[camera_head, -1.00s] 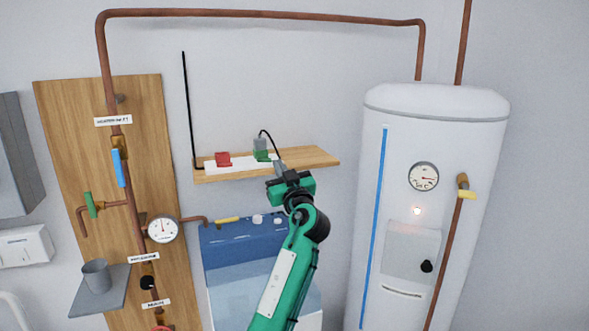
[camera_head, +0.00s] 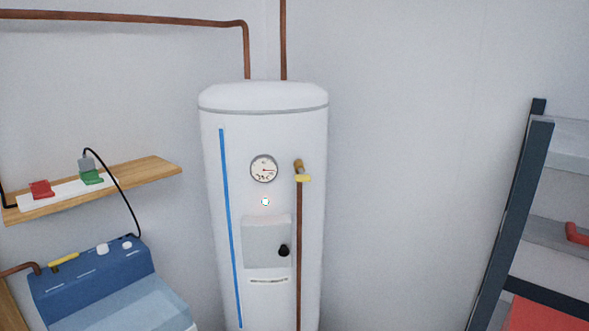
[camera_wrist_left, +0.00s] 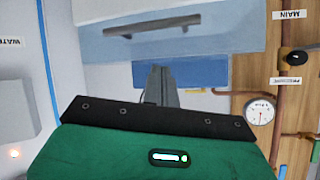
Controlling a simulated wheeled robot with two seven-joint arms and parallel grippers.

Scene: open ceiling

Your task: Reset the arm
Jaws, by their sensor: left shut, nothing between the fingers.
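My left gripper (camera_wrist_left: 157,85) shows only in the left wrist view, with its grey fingers together and empty beyond its green body and black plate. Neither arm is in the head view. My right gripper is not seen. In the left wrist view, the blue and white appliance (camera_wrist_left: 190,15) lies beyond the fingers, apart from them as far as I can tell.
A white water heater (camera_head: 264,105) with a gauge stands mid-view. A dark-framed rack (camera_head: 510,215) stands right.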

